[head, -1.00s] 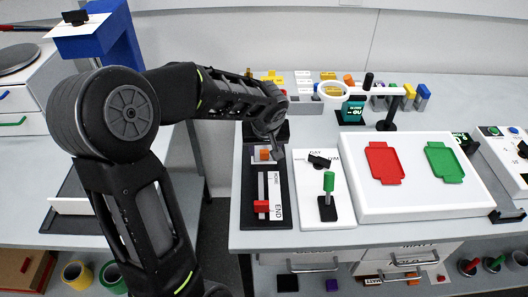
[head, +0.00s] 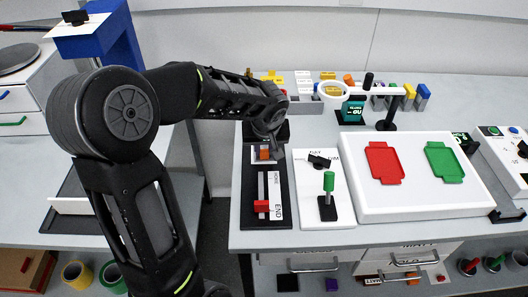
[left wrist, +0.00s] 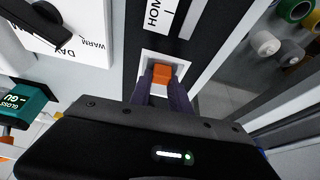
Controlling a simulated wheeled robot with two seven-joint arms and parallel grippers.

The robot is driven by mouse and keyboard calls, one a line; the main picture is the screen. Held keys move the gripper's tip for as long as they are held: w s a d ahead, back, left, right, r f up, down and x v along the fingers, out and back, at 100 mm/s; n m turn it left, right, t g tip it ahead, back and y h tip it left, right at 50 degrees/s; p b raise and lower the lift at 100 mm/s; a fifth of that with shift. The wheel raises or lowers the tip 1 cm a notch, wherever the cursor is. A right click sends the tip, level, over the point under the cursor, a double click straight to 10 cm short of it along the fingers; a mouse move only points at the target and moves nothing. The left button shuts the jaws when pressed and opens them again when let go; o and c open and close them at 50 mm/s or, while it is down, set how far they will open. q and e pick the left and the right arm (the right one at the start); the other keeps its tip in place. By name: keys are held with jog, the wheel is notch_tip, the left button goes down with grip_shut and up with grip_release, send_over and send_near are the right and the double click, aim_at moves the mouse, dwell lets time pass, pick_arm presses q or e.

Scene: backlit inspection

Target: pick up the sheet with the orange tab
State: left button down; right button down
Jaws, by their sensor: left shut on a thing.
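The orange tab (head: 264,153) stands on a small white sheet (head: 254,158) at the top of the black strip, near the bench's left edge. In the left wrist view, the orange tab (left wrist: 162,73) sits between the two fingertips, with the white sheet (left wrist: 178,60) around it. My left gripper (left wrist: 162,82) is shut on the tab. In the head view, my left gripper (head: 268,142) comes down over the tab from above, and its fingers are mostly hidden. I cannot tell whether the sheet is lifted. My right gripper is not in view.
A slider with a red knob (head: 261,206) lies just in front on the black strip. A white panel with a green-handled lever (head: 328,182) stands to the right. Beyond it is a white board (head: 412,204) with red and green trays. A magnifier (head: 335,93) stands behind.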

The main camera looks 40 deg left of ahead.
aim_at(263, 150)
pick_arm(q)
jog(key=shift+r, duration=0.1)
jog(key=shift+r, duration=0.75)
jog(key=shift+s+a+r+b, duration=0.15)
jog(key=shift+r+b, duration=0.25)
jog(key=shift+r, duration=0.55)
jog(key=s+a+b, duration=0.2)
jog(key=s+a, duration=0.8)
jog(key=a, duration=0.4)
jog(key=shift+s, duration=0.35)
jog(key=shift+f, duration=0.1)
